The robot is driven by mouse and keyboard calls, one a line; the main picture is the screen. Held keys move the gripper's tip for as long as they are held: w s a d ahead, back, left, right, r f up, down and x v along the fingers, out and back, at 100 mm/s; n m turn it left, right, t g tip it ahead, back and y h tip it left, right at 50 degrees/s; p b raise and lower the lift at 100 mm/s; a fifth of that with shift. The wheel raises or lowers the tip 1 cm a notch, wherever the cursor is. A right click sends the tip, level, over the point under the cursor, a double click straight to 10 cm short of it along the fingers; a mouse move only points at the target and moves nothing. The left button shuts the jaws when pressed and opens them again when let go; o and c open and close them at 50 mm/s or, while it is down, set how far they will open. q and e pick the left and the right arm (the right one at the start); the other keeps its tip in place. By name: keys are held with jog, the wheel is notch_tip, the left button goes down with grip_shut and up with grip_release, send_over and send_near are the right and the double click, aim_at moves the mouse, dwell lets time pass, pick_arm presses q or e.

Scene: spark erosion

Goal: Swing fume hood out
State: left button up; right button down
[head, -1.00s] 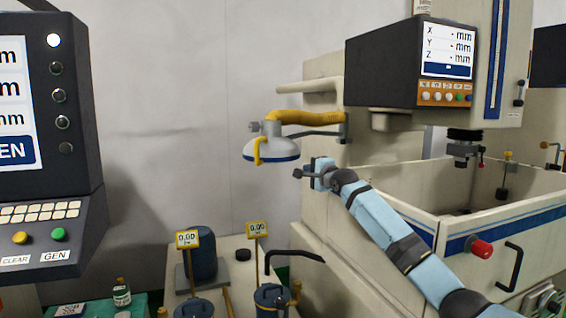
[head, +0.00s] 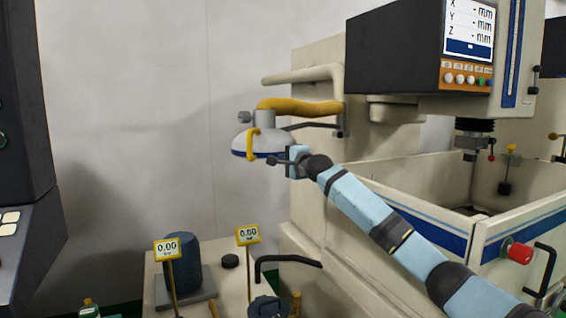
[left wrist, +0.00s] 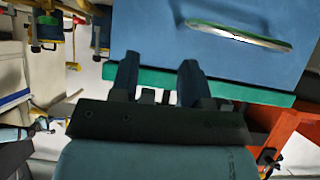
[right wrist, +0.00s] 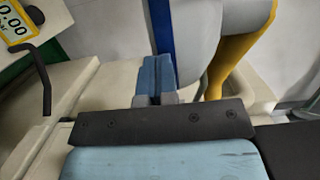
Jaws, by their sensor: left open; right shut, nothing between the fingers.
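The fume hood (head: 245,142) is a white dome with a blue rim. It hangs from a yellow hose (head: 300,106) and a dark jointed arm at the machine's left side, with a yellow handle loop (head: 253,144) on its front. My right gripper (head: 278,161) is at the hood's lower right edge; contact cannot be told. In the right wrist view my right gripper (right wrist: 157,72) has its fingers shut together, empty, close to the hood's blue rim (right wrist: 160,25) and pale shell. My left gripper (left wrist: 158,68) is open and empty, facing a blue panel.
The machine's beige tank (head: 420,193) and dark display housing (head: 395,57) stand right of the hood. Below is a bench with a blue canister (head: 183,262), yellow gauge signs (head: 248,234) and a black bent handle (head: 285,263). A dark console fills the left edge. Wall space left of the hood is free.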

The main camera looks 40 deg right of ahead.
jog(key=shift+s+r, duration=0.2)
jog(key=w+p, duration=0.1)
jog(key=w+a+p, duration=0.1)
jog(key=w, duration=0.1)
jog(key=shift+w+a+r, duration=0.1)
jog(key=shift+w, duration=0.2)
jog(key=shift+w+a, duration=0.1)
jog(key=shift+w, duration=0.25)
jog(key=shift+f, duration=0.2)
